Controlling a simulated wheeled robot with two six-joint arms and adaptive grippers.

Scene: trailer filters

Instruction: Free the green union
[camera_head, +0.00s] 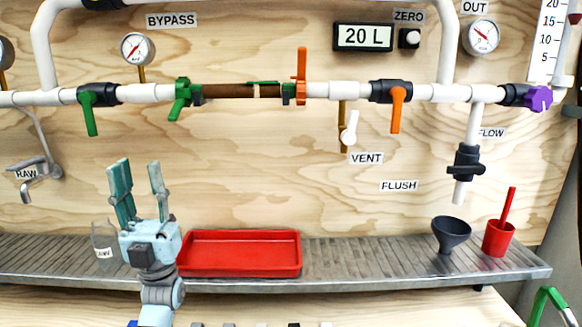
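The green union (182,97) is on the main white pipe, at the left end of a brown filter cartridge (230,91). Its green lever points down. An orange union (301,88) is at the cartridge's right end, its lever pointing up. My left gripper (137,170) points upward with its two fingers apart and nothing between them. It is below and to the left of the green union, clear of it, in front of the shelf. My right gripper does not show.
A green-handled valve (91,108) and an orange-handled valve (396,104) flank the cartridge section. A red tray (240,252) sits on the grey shelf (350,262), with a funnel (451,233) and red cup (498,239) to the right. Open space lies below the pipe.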

